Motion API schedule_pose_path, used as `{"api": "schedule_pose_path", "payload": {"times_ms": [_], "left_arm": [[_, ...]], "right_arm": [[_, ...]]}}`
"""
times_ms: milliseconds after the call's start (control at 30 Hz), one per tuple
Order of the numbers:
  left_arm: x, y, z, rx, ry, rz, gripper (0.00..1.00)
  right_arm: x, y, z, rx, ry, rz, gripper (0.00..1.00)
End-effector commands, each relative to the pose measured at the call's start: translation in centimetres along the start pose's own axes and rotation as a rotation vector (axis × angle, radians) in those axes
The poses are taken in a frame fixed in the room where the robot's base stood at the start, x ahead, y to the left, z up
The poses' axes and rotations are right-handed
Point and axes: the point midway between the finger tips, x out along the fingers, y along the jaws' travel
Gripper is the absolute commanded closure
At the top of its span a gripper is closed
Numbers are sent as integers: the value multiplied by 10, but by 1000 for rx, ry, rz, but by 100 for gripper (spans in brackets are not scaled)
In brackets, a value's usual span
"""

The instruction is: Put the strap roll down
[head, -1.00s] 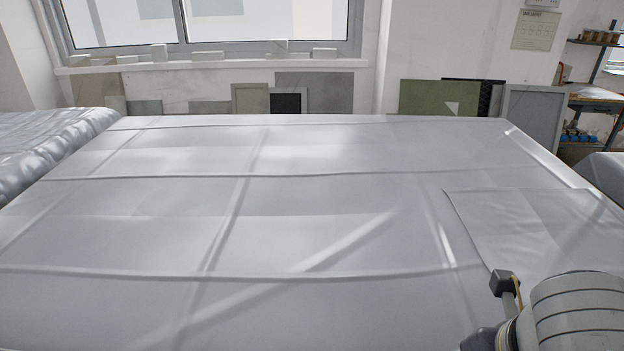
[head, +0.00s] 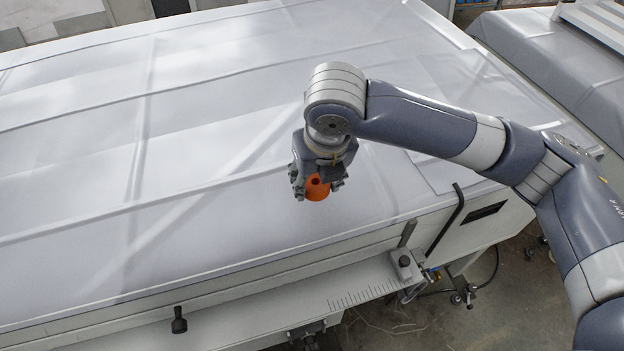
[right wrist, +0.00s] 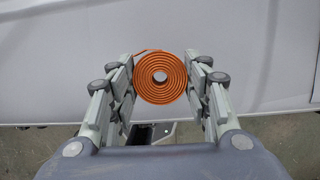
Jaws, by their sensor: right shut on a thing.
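The strap roll (head: 317,188) is orange and sits between the fingers of my right gripper (head: 318,184) in the head view. In the right wrist view the strap roll (right wrist: 160,78) shows as a flat spiral with a hole in its centre and a loose end at its upper left. The right gripper (right wrist: 160,85) is shut on it, a finger on each side. It appears held above the front part of the large pale covered surface (head: 220,190); the exact gap below it cannot be told. My left gripper is not in view.
A front rail (head: 250,318) with a scale runs along the machine's near edge. A small block with an upright lever (head: 405,262) and a black knob (head: 179,322) stand there. The covered surface left of the gripper is clear. Another covered unit (head: 560,85) stands at the right.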

Motion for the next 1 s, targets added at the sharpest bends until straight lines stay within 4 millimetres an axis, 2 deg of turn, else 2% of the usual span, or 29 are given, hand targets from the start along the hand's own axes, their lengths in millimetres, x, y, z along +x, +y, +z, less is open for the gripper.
{"api": "schedule_pose_path", "payload": {"times_ms": [167, 467, 800, 833, 900, 1000], "left_arm": [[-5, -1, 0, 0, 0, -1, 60], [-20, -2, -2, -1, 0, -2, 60], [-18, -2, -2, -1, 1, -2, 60], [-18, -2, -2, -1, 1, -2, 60], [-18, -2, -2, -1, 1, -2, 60], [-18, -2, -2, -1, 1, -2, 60]], "right_arm": [[5, 5, 9, -1, 2, -1, 80], [36, 4, 0, -1, 1, 0, 80], [40, 4, -1, -1, 0, -1, 80], [41, 4, -1, -1, 1, -1, 53], [41, 4, -1, -1, 1, -1, 37], [41, 4, -1, -1, 1, -1, 35]]}}
